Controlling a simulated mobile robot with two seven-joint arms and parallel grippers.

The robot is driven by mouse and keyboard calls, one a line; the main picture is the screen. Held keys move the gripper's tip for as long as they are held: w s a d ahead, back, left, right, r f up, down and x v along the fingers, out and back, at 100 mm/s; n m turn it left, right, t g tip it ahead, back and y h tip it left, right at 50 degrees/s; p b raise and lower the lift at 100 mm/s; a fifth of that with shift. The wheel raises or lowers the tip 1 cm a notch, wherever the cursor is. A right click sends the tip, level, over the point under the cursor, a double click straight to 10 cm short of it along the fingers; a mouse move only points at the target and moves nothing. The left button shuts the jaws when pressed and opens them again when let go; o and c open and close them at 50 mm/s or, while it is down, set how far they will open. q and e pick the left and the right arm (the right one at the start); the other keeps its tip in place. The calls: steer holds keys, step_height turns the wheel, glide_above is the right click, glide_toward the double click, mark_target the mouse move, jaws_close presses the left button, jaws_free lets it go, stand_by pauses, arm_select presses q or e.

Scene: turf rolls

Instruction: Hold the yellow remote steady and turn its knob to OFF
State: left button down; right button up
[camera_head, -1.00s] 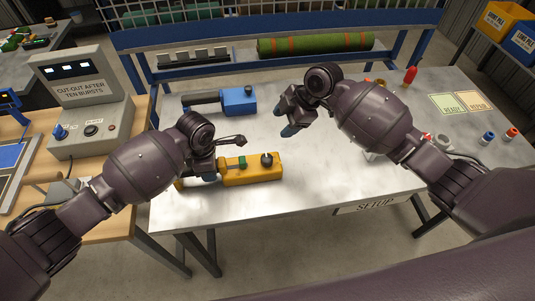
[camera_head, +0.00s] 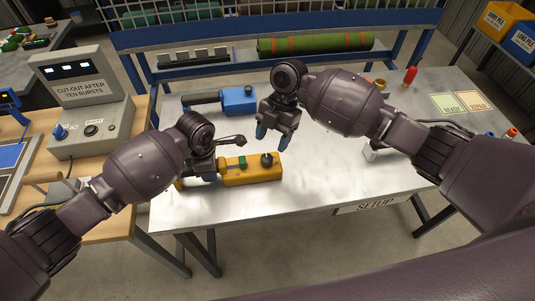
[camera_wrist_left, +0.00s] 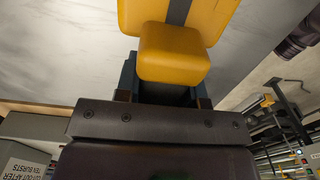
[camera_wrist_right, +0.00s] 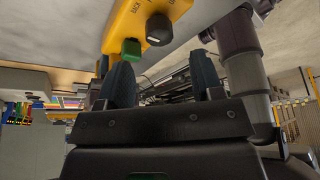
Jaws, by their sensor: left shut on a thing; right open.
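The yellow remote (camera_head: 240,176) lies on the metal table and has a green button (camera_head: 243,162) and a dark round knob (camera_head: 267,159) on top. My left gripper (camera_head: 208,177) is shut on the remote's left end. In the left wrist view the yellow body (camera_wrist_left: 172,52) sits between its fingers. My right gripper (camera_head: 272,137) is open and empty, fingers pointing down, just above and behind the knob. In the right wrist view the knob (camera_wrist_right: 159,29) and green button (camera_wrist_right: 131,48) are beyond the open fingers (camera_wrist_right: 163,82). The knob's setting is too small to read.
A blue remote (camera_head: 238,100) lies behind the yellow one. A green roll with orange bands (camera_head: 315,45) rests at the table's back. A grey control box (camera_head: 88,125) stands at left. The table front right is mostly clear.

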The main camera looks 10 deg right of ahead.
mark_target(267, 157)
arm_select(q)
steer(key=shift+s+f, duration=0.15)
steer(key=shift+f, duration=0.05)
arm_select(e)
steer(key=shift+x, duration=2.95)
steer(key=c, duration=0.9)
